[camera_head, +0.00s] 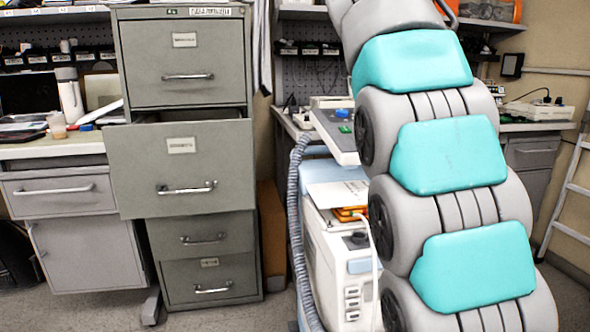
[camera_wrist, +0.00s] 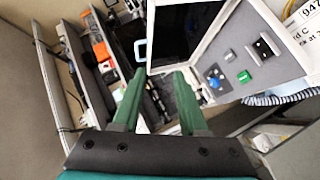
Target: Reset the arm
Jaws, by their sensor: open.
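My arm (camera_head: 450,155), grey with teal covers, rises through the right half of the head view and leaves the frame at the top. My gripper (camera_wrist: 158,75) shows only in the wrist view. Its two green fingers are apart, with nothing seen between them. Beyond the fingers is a device with a dark screen (camera_wrist: 185,35) and a light panel (camera_wrist: 232,70) with blue and green buttons. I cannot tell how far the fingertips are from it.
A grey filing cabinet (camera_head: 185,100) stands left of centre, its second drawer (camera_head: 180,170) pulled out. A white machine (camera_head: 325,255) with a ribbed hose (camera_head: 296,230) stands close beside my arm. A workbench (camera_head: 60,147) is at left, a ladder (camera_head: 575,185) at right.

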